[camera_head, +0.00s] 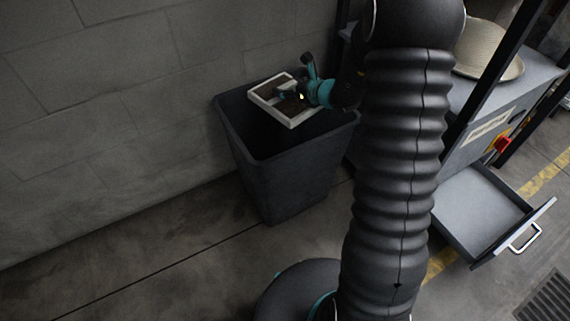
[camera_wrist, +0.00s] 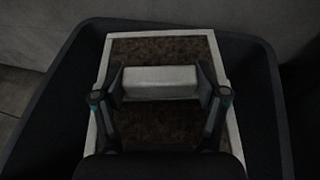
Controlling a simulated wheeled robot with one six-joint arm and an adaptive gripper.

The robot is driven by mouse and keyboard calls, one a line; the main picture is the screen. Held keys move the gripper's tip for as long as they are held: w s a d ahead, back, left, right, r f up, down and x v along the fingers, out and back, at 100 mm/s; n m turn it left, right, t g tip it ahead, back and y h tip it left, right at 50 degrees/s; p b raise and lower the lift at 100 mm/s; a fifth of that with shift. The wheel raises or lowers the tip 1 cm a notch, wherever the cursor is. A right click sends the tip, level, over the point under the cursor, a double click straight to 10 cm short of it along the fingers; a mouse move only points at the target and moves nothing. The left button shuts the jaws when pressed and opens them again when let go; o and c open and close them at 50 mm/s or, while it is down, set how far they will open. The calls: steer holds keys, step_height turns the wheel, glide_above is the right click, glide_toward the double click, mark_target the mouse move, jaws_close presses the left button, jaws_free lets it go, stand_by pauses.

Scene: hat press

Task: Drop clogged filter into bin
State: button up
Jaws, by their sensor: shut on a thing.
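The clogged filter (camera_head: 272,91) is a flat panel with a white frame and dirty brown mesh. In the head view my gripper (camera_head: 290,96) holds it over the mouth of the dark grey bin (camera_head: 285,181). In the wrist view my gripper (camera_wrist: 162,84) is shut on the filter's pale handle bar, one finger at each end. The brown mesh of the filter (camera_wrist: 162,127) shows around the bar, and the bin's rim (camera_wrist: 262,70) surrounds the filter. The filter's lower edge is hidden by my gripper in the wrist view. The bin's inside is mostly dark.
A grey block wall (camera_head: 110,110) stands behind and left of the bin. At right are a machine with a straw hat (camera_head: 487,52), a red switch (camera_head: 502,144) and an open drawer (camera_head: 480,211). The floor left of the bin is clear.

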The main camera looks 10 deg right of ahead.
steer(key=shift+f+b, duration=0.3)
steer(key=shift+f, duration=0.55)
steer(key=o, duration=1.4)
steer(key=shift+c, duration=0.2)
steer(key=v, duration=1.2)
